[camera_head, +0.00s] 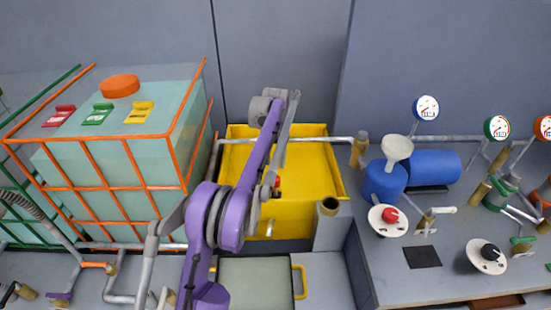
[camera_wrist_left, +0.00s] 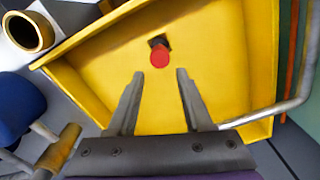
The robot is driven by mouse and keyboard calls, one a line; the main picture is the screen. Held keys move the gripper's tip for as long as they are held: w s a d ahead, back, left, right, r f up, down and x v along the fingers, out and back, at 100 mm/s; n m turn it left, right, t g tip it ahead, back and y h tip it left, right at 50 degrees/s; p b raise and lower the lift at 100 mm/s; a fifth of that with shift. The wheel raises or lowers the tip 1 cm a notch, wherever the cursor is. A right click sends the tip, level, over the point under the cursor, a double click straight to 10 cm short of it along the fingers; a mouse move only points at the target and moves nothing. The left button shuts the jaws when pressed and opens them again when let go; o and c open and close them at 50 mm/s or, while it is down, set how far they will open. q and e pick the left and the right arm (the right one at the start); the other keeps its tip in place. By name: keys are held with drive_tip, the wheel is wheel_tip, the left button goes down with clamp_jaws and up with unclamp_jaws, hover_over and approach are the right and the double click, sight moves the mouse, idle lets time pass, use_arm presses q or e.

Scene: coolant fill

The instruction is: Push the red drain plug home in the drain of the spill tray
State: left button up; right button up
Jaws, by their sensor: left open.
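The yellow spill tray (camera_head: 318,170) stands in the middle of the head view, partly hidden by my purple left arm. In the left wrist view its floor fills much of the picture. The red drain plug (camera_wrist_left: 160,57) shows there beside a dark square drain opening (camera_wrist_left: 157,41), overlapping its edge; I cannot tell how deep it sits. The plug also shows as a small red spot in the head view (camera_head: 277,182). My left gripper (camera_wrist_left: 160,73) is open and empty, its fingertips pointing at the plug, one to each side and short of it. My right gripper is not in view.
A tank in an orange frame (camera_head: 110,165) stands left of the tray. A grey pipe (camera_head: 322,139) crosses the tray's back. A brass-coloured cup (camera_head: 329,206) is at its front right corner. A blue drum (camera_head: 384,183) with a white funnel (camera_head: 397,148) stands to the right.

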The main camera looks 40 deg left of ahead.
sight(276, 178)
use_arm(q)
drive_tip(key=shift+w+r+m+p, duration=0.15)
drive_tip(key=shift+r+m+p, duration=0.2)
drive_tip(key=shift+m+p, duration=0.7)
drive_tip(key=c, duration=0.5)
drive_tip(key=shift+w+f+m, duration=0.1)
drive_tip(key=shift+f+m, duration=0.05)
drive_tip(key=shift+m, duration=0.4)
clamp_jaws()
drive_tip(key=shift+f, duration=0.25)
drive_tip(key=shift+f+b, duration=1.7)
drive_tip(key=shift+f, duration=1.2)
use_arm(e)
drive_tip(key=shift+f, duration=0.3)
